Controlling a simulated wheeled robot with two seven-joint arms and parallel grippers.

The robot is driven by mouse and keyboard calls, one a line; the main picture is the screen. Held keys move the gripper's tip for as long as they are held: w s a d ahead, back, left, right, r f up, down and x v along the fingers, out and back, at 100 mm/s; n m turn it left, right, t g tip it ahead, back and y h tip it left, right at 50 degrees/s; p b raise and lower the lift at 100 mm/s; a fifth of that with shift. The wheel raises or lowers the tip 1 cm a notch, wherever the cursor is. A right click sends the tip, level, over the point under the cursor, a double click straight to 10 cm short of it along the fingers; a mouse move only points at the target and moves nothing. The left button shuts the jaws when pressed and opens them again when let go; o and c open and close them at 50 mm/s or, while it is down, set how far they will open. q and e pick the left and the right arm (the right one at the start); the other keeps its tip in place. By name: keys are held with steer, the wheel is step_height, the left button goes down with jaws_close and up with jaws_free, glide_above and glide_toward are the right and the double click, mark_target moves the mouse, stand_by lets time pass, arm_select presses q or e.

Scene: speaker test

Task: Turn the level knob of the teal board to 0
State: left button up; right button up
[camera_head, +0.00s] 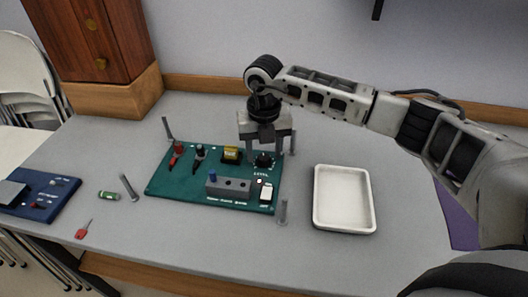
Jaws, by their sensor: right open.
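The teal board (222,198) lies flat on the grey table. Its level knob (263,161) is a small black knob near the board's upper right, with the LEVEL label just below it. My right gripper (266,150) is over that knob, pointing down and open, with one finger on either side in this view. I cannot tell whether the fingers reach down to the knob or touch it. The knob's pointer setting is too small to read. My left gripper is not in view.
A white tray (317,214) stands right of the board. Grey posts stand around the board, one (283,212) at its lower right. A wooden cabinet (92,40) stands behind.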

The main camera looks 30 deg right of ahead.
steer(key=shift+f, duration=0.5)
steer(key=c, duration=1)
